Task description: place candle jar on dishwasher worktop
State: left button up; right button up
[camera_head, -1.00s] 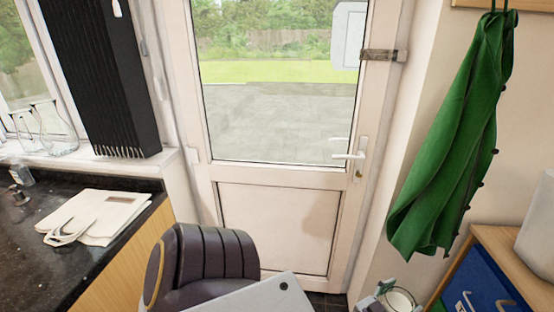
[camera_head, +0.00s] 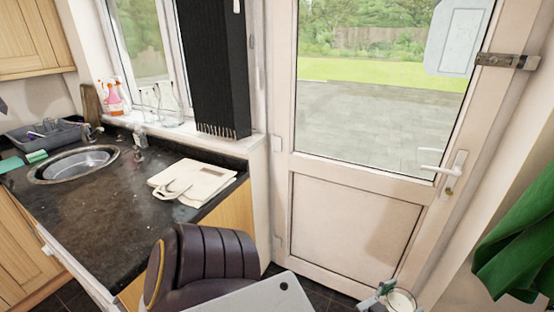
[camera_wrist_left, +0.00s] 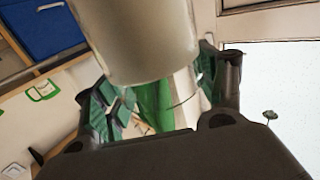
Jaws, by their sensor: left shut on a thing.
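The candle jar (camera_head: 401,301) is a pale, round jar at the bottom edge of the head view, with its open top showing. My left gripper (camera_head: 384,297) is shut on it, and the jar's lower part is cut off by the frame. In the left wrist view the jar (camera_wrist_left: 150,45) fills the upper middle between the green-padded fingers of my left gripper (camera_wrist_left: 165,88). The dark granite worktop (camera_head: 85,215) is at the left, apart from the jar. My right gripper is not in view.
A folded cream bag (camera_head: 195,181) lies on the worktop near its right end. A round sink (camera_head: 75,165), a grey dish rack (camera_head: 45,137) and a tap sit farther back. Glass bottles (camera_head: 168,105) stand on the sill. The worktop's front middle is clear. A white door (camera_head: 345,225) is ahead.

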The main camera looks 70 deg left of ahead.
aim_at(108, 218)
jog(key=k+u, duration=0.1)
jog(key=u, duration=0.4)
jog(key=k+u, duration=0.15)
jog(key=u, duration=0.35)
jog(key=k+u, duration=0.15)
jog(key=u, duration=0.3)
jog(key=k+u, duration=0.15)
jog(key=u, duration=0.35)
jog(key=j+u, duration=0.2)
jog(key=u, duration=0.3)
jog(key=i+l+u, duration=0.1)
jog(key=i+u, duration=0.25)
jog(key=i+l+u, duration=0.1)
jog(key=u, duration=0.25)
jog(key=i+l+u, duration=0.15)
jog(key=l+u, duration=0.45)
jog(key=i, duration=0.1)
jog(key=j+z, duration=0.05)
